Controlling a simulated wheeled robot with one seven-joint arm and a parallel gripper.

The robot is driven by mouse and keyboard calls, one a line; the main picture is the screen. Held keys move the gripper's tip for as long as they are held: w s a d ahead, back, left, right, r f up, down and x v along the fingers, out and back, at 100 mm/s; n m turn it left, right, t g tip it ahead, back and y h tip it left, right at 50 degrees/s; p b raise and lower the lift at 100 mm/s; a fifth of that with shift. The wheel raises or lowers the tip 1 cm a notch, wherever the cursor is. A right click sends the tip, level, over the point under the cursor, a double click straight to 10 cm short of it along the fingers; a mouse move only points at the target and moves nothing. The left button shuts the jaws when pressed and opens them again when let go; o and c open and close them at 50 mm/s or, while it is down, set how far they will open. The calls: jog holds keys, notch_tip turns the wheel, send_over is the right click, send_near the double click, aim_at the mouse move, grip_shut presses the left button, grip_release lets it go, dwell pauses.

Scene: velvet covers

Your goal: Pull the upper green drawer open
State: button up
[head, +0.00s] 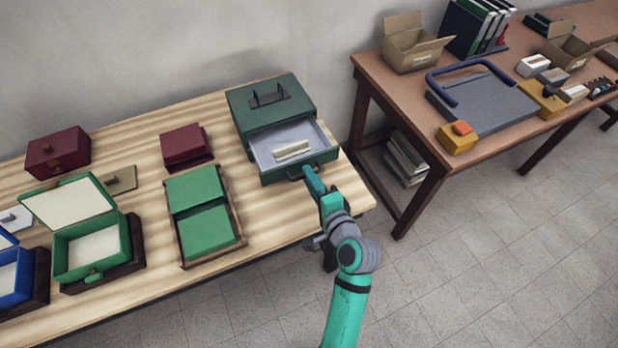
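The dark green cabinet (262,110) stands at the right end of the wooden table, with a dark carrying handle (268,96) on top. A green drawer (316,157) is out at its front, showing a pale interior with whitish bar-like items (292,150) in it. I cannot tell whether another drawer lies below it. My gripper (308,172) is at the drawer's front, beside the dark pull handle (294,178). Its fingertips are too small and partly hidden to tell whether they are closed on the handle.
On the wooden table (150,285), a tray with green blocks (208,230), an open green box (92,250) and maroon boxes (58,153) stand to the left. A brown table (400,95) stands at the right. Tiled floor (470,270) is open in front.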

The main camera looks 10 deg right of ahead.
jog(key=v, duration=1)
jog(key=shift+s, duration=0.4)
jog(key=shift+r, duration=0.1)
jog(key=s+a+f+n+g+h, duration=0.1)
jog(key=s+a+f+n+h, duration=0.15)
jog(key=s+f, duration=0.25)
jog(key=s+a+f+n+h, duration=0.1)
jog(key=s+f+n+h, duration=0.15)
jog(key=s+f, duration=0.3)
jog(key=s+a+r+n, duration=0.2)
jog(key=s+a+n, duration=0.2)
jog(key=s, duration=0.3)
jog(key=s+a+r+n+t+y, duration=0.1)
jog(key=s+a+r+n, duration=0.1)
jog(key=s+a+n, duration=0.2)
jog(key=s+n, duration=0.2)
jog(key=s, duration=0.1)
jog(key=shift+a+r, duration=0.25)
jog(key=shift+r, duration=0.15)
